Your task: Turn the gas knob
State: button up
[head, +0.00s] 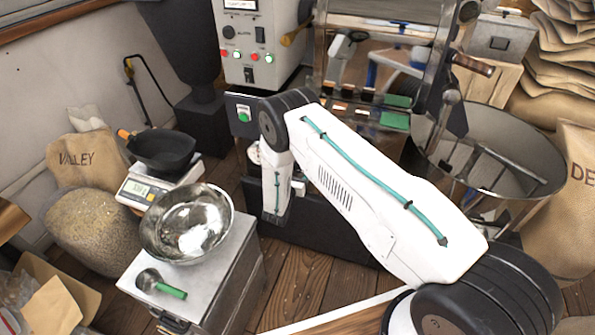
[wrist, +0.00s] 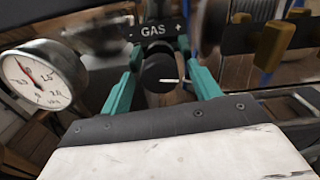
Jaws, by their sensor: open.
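The gas knob (wrist: 160,72) is round and black with a white pointer line, which points right in the wrist view. A dark plate (wrist: 153,30) marked "GAS", with a plus sign at its right end, is just above it. My gripper (wrist: 160,50) is open, with one teal finger on each side of the knob. Whether the fingers touch it I cannot tell. In the head view my arm reaches down in front of the roaster (head: 265,45), and the knob and my fingertips are hidden.
A round pressure gauge (wrist: 36,76) is close on the left in the wrist view. Brass-coloured fittings (wrist: 275,45) are at the right. In the head view a steel bowl (head: 190,222) and a scale (head: 150,188) with a black pan (head: 162,150) are at the left.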

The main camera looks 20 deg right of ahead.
jog(key=shift+w+d, duration=0.1)
jog(key=c, duration=1)
jog(key=shift+o, duration=0.2)
